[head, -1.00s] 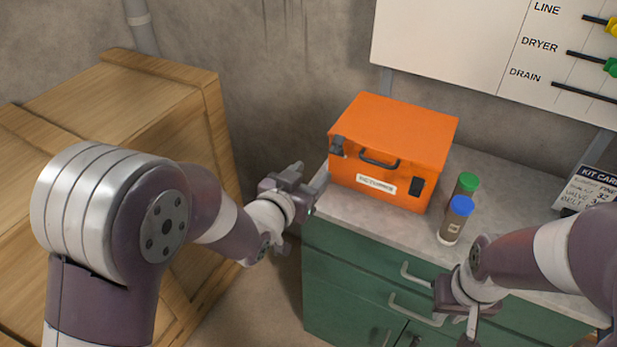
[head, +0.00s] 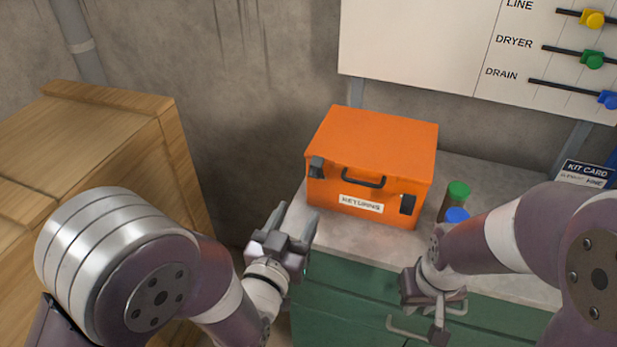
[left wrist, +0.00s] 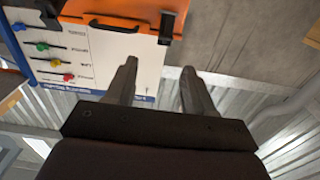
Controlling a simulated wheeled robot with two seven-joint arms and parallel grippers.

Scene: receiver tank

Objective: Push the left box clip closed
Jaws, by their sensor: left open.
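The orange box (head: 375,148) stands closed on the counter. Its black left clip (head: 316,167) is at the front's left end and appears to stick out from the face. The right clip (head: 407,204) is at the other end, with a handle (head: 364,179) between. My left gripper (head: 293,218) is open and empty, below and left of the left clip, apart from it, fingers pointing up toward the box. In the left wrist view, the left clip (left wrist: 168,24) is beyond the open fingers (left wrist: 157,80). My right gripper (head: 432,305) hangs before the drawers; its jaws are unclear.
Green-capped (head: 457,195) and blue-capped (head: 456,215) jars stand right of the box, close to my right arm. A wooden crate (head: 105,130) is at left. The grey counter (head: 300,210) has a free strip before the box. A wall board (head: 430,50) hangs behind.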

